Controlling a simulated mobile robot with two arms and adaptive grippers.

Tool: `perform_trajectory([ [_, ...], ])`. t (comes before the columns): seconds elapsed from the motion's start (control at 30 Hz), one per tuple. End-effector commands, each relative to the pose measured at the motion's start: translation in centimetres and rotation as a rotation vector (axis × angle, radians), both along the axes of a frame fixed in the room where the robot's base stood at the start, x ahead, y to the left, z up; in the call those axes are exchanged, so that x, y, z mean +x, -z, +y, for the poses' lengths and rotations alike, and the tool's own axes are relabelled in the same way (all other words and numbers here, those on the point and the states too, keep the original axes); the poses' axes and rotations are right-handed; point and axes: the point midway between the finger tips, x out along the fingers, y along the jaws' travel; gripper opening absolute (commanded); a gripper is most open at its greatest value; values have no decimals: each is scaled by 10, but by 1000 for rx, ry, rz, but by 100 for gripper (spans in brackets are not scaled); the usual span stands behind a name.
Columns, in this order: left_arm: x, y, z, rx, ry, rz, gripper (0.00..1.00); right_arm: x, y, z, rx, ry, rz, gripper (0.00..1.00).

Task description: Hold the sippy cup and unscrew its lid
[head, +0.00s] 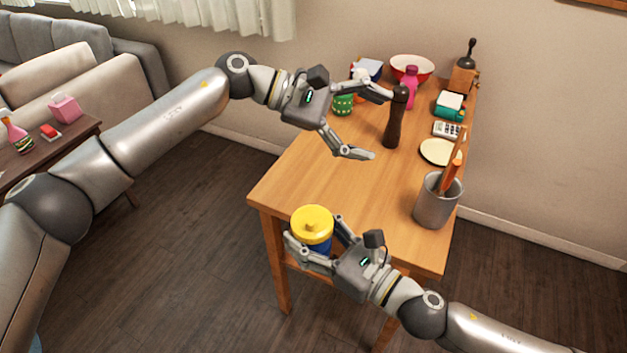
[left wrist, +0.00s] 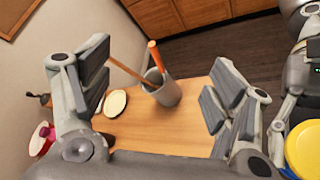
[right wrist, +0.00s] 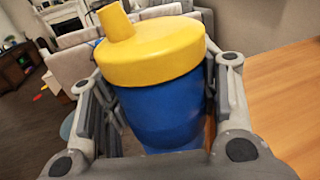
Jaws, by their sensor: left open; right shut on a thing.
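The sippy cup has a blue body (right wrist: 160,112) and a yellow lid with a spout (right wrist: 150,55). In the head view its yellow lid (head: 312,226) shows at the table's near left corner. My right gripper (head: 318,242) is shut around the blue body, with the cup upright and the lid on it. The right wrist view shows a finger on each side of the body, below the lid. My left gripper (head: 376,125) is open and empty over the middle of the table, beyond the cup. Its spread fingers also show in the left wrist view (left wrist: 150,95).
On the wooden table (head: 310,165), a dark pepper mill (head: 394,122) stands beside my left gripper. A grey utensil holder (head: 435,205), a plate (head: 437,151) and a calculator (head: 447,130) line the right side. A red bowl (head: 411,68) and other items crowd the back. The front left tabletop is clear.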

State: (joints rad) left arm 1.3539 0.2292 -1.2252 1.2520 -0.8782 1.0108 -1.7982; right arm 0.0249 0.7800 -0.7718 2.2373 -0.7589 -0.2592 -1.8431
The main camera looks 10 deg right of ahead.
Motion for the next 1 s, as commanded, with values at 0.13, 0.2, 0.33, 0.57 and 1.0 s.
perform_trajectory([
  [0.13,-46,0,-4,162,228,-271,80,0,0,0,0,0,0,0],
  [0.2,-62,5,1,243,334,-387,80,0,0,0,0,0,0,0],
  [0.33,-84,16,19,402,531,-587,80,0,0,0,1,0,-1,0],
  [0.57,-97,28,66,679,841,-843,80,0,0,0,0,0,0,0],
  [1.0,-94,41,105,869,1036,-952,80,0,0,0,1,0,-1,0],
])
